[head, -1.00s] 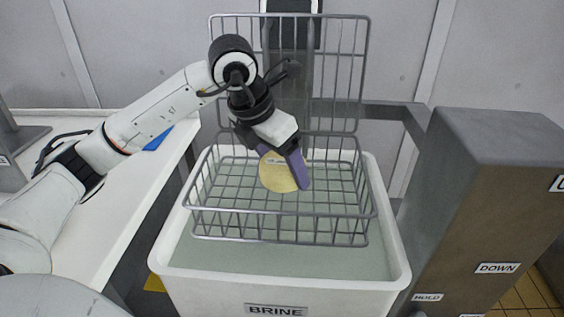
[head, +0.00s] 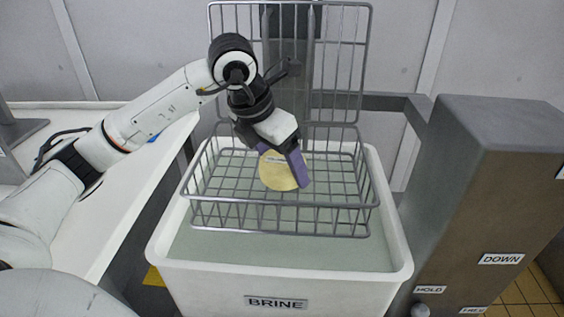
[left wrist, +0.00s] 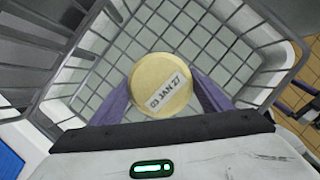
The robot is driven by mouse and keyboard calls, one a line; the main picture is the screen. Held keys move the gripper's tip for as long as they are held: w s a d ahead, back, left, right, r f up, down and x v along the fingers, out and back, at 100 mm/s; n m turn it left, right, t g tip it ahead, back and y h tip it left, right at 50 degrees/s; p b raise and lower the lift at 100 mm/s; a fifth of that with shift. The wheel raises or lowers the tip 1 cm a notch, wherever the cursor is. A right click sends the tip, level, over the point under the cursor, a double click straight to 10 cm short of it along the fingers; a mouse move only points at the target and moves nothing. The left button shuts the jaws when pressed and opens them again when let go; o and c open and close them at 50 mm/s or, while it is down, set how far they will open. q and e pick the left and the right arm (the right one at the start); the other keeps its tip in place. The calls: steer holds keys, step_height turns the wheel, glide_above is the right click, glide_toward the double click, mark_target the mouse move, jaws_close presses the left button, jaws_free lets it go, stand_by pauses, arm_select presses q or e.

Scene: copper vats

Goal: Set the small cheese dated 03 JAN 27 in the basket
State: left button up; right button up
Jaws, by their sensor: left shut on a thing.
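My left gripper (head: 283,172) is shut on a round pale-yellow cheese (head: 275,178). In the left wrist view the purple fingers of the left gripper (left wrist: 165,98) press its sides, and the label on the cheese (left wrist: 150,74) reads 03 JAN 27. The wire basket (head: 210,205) hangs over the brine tub; its grid also shows in the left wrist view (left wrist: 200,40). The cheese is held over the basket's opening, inside its outline in the head view. I cannot tell whether it touches the basket floor. My right gripper is not in view.
The white tub (head: 400,255) labelled BRINE holds pale liquid below the basket. A grey lift housing (head: 490,180) with DOWN and HOLD labels stands at the right. A white counter (head: 130,205) is at the left. The basket's tall back frame (head: 366,60) rises behind my gripper.

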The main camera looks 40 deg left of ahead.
arm_select(q)
steer(key=shift+f, duration=0.2)
steer(key=shift+f+b, duration=0.25)
steer(key=shift+b, duration=0.2)
steer(key=shift+f, duration=0.25)
stand_by(0.3)
steer(key=o, duration=1.4)
steer(key=shift+o, duration=0.2)
